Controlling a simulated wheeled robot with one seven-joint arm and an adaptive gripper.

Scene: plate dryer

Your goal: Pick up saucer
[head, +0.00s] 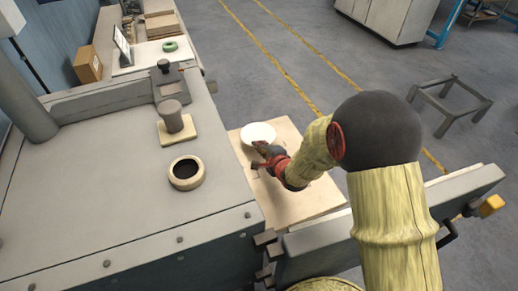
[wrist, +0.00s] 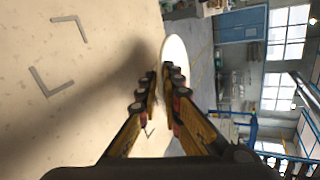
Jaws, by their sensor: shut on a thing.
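The saucer (head: 258,133) is a white round dish over the far left part of a pale wooden board in the head view. In the wrist view the saucer (wrist: 176,55) shows nearly edge-on, as a narrow white oval. My gripper (head: 262,158) reaches to the saucer's near edge. In the wrist view my gripper (wrist: 161,80) has its two fingers closed on the saucer's rim, one on each side. The fingers hide part of the rim. I cannot tell whether the saucer touches the board.
The pale board (head: 287,200) has dark corner marks (wrist: 50,80) on it. Left of it stands a grey machine top with a round wooden ring (head: 186,173) and a grey cup (head: 173,117) on a square pad. A grey frame (head: 451,103) stands on the floor at right.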

